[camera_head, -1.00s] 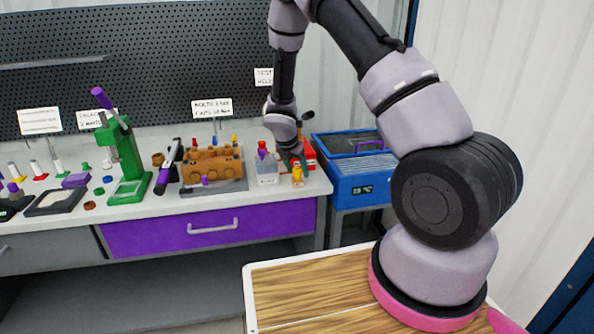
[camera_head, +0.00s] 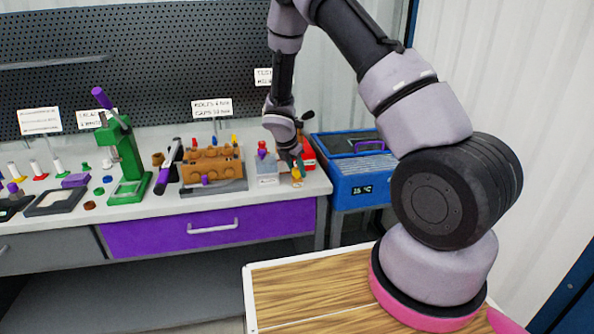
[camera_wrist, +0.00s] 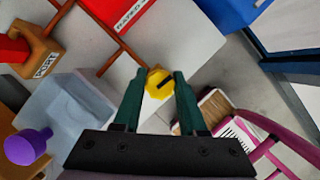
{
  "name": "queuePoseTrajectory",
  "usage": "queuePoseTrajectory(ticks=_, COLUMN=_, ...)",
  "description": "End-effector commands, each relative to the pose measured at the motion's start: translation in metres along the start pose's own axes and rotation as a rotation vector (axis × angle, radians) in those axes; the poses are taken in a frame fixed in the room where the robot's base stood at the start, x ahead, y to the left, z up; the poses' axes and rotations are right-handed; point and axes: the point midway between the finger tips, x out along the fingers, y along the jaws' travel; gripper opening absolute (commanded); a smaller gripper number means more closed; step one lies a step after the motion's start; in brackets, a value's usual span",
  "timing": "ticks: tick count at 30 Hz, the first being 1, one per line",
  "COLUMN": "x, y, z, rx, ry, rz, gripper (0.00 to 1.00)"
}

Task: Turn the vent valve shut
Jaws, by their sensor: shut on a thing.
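The vent valve shows as a yellow knob (camera_wrist: 159,82) with a dark bar across its top in the wrist view. It also shows as a small yellow piece (camera_head: 297,174) at the front right of the bench in the head view. My gripper (camera_wrist: 158,85) has its two green fingers on either side of the knob and is shut on it. In the head view my gripper (camera_head: 298,163) reaches down over the knob from above, hiding part of it. I cannot tell the exact turn of the knob's bar in the head view.
A grey block with a purple knob (camera_wrist: 28,147) stands just left of my gripper. A red box (camera_wrist: 128,12) and brown pipes lie behind. The blue case (camera_head: 355,190) stands right of the bench. The brown pump block (camera_head: 212,166) is further left.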

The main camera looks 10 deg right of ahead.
Motion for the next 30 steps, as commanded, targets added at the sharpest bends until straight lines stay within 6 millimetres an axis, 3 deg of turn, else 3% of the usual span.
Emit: queuePoseTrajectory(ticks=30, x=0.0002, y=0.0005, z=0.0002, rx=0.851, ry=0.001, rz=-0.352, gripper=0.0)
